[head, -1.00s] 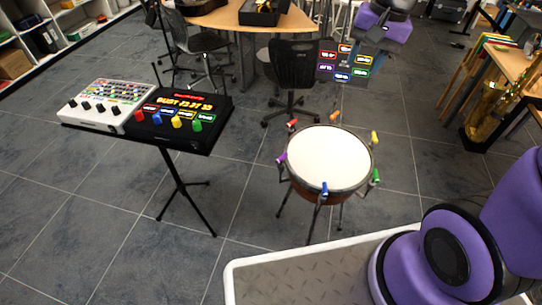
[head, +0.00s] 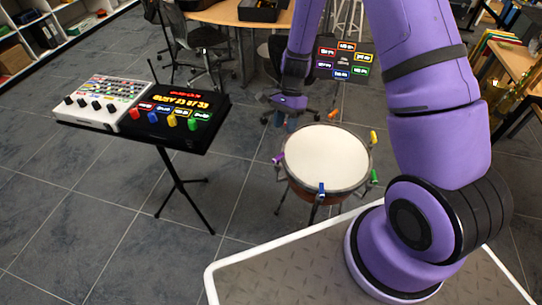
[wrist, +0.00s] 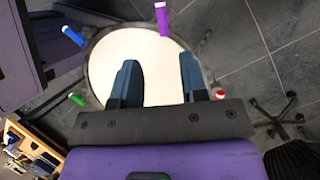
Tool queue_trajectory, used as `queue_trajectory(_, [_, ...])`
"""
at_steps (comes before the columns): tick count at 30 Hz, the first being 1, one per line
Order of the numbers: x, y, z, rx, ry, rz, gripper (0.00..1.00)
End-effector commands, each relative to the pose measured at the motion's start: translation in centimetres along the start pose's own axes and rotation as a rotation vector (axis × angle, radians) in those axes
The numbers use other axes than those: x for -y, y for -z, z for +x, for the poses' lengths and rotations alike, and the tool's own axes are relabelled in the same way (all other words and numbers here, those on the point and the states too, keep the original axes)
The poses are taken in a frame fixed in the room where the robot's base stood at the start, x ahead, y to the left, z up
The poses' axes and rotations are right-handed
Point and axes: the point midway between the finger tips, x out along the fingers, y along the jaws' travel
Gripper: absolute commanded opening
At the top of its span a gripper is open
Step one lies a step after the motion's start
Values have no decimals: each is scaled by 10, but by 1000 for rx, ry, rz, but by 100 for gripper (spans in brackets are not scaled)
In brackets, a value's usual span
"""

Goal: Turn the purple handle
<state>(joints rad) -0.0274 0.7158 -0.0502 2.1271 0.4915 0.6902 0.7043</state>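The purple handle (head: 278,158) sticks out from the left rim of a round drum (head: 322,160) with a white head. It also shows in the wrist view (wrist: 162,18) at the top, beyond the fingertips. My gripper (head: 291,124) is at the drum's far left side, behind the purple handle in the head view and apart from it. In the wrist view my gripper's (wrist: 159,62) two fingers stand apart with nothing between them, over the white drumhead. The red handle, hidden in the head view, shows beside the right finger (wrist: 219,93).
Other handles around the rim are blue (head: 321,189), green (head: 374,176), yellow (head: 373,137) and orange (head: 332,114). A stand with a black display box (head: 178,118) and a white panel (head: 101,101) is at left. A floating label screen (head: 343,62) hangs behind.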

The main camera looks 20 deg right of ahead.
Motion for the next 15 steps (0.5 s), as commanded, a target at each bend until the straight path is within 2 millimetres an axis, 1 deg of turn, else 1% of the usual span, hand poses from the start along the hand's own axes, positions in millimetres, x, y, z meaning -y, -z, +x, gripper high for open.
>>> queue_trajectory(1, [0,2,7,4,-8,13,40])
queue_trajectory(8, [1,5,23,11,-15,32,40])
queue_trajectory(11, [1,4,37,12,-16,32,40])
queue_trajectory(15, [0,4,62,11,-16,32,40])
